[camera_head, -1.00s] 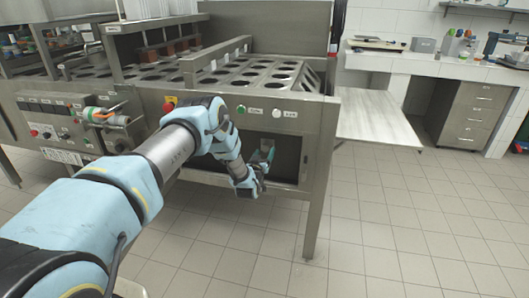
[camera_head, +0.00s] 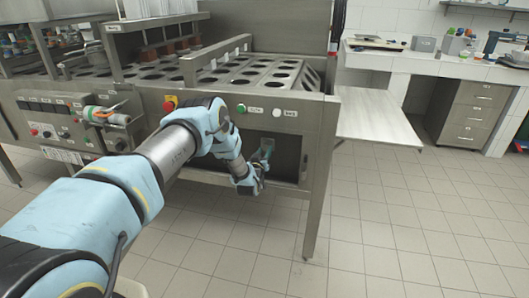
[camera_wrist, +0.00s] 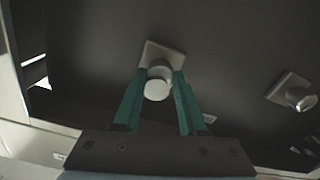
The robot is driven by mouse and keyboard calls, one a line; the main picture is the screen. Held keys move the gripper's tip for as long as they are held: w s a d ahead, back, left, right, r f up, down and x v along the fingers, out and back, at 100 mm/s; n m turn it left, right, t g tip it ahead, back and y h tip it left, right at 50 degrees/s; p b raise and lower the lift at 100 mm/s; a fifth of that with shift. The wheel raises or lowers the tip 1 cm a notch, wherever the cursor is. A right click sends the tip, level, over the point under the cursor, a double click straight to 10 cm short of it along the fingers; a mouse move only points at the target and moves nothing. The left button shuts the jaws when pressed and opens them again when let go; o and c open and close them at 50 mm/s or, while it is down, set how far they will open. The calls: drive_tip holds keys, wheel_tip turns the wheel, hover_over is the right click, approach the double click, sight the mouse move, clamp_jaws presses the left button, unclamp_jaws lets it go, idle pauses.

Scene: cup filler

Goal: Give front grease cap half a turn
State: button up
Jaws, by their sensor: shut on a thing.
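In the wrist view a pale round grease cap (camera_wrist: 157,88) stands on a square plate (camera_wrist: 163,55) fixed to a dark surface. My gripper (camera_wrist: 162,82) has its two green fingers on either side of this cap, closed on it. In the head view my gripper (camera_head: 264,155) reaches into the open recess under the machine's front, and the cap there is too hidden to make out. A second cap (camera_wrist: 303,99) on its own square plate shows at the right of the wrist view, apart from my gripper.
The steel cup filler (camera_head: 150,95) surrounds the recess, with a frame leg (camera_head: 318,190) just right of my gripper. A green button (camera_head: 241,108) and a white button (camera_head: 277,113) sit above it. The tiled floor (camera_head: 400,230) at right is clear.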

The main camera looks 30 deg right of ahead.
clamp_jaws()
drive_tip(key=shift+f+b, duration=0.1)
drive_tip(key=shift+b, duration=0.2)
